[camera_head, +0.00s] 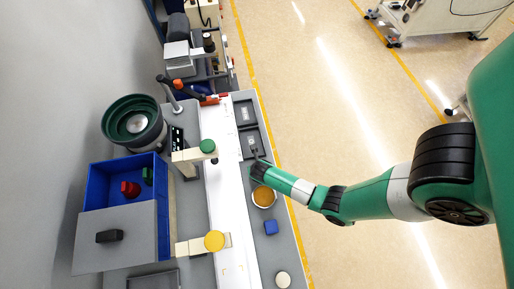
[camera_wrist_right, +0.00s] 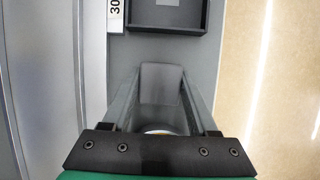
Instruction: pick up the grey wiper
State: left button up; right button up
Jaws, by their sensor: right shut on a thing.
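My right gripper (camera_head: 257,164) reaches in from the right over the grey bench top, just below the black trays. In the right wrist view its two fingers (camera_wrist_right: 161,88) are closed against the sides of a grey block, which I take to be the grey wiper (camera_wrist_right: 162,82). In the head view the gripper hides the wiper. Whether it touches the bench cannot be told. My left gripper is not in view.
Two black trays (camera_head: 246,113) lie just beyond the gripper. An orange-filled round dish (camera_head: 263,197), a blue block (camera_head: 271,227) and a pale disc (camera_head: 283,279) are on the near strip. A green bowl feeder (camera_head: 133,121) and blue bin (camera_head: 96,186) stand left.

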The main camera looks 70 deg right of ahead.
jog(key=shift+r, duration=0.1)
jog(key=r+p, duration=0.2)
jog(key=r, duration=0.3)
jog(key=shift+s+a+p, duration=0.2)
jog(key=shift+s+p, duration=0.2)
jog(key=s+a+r+p, duration=0.1)
jog(key=s+a+r, duration=0.1)
jog(key=s+r, duration=0.2)
jog(key=s+a+r+p, duration=0.2)
jog(key=s+a+r, duration=0.1)
jog(key=s, duration=0.4)
jog(key=shift+s+a+r+p, duration=0.3)
jog(key=shift+s+r, duration=0.1)
jog(key=shift+r, duration=0.05)
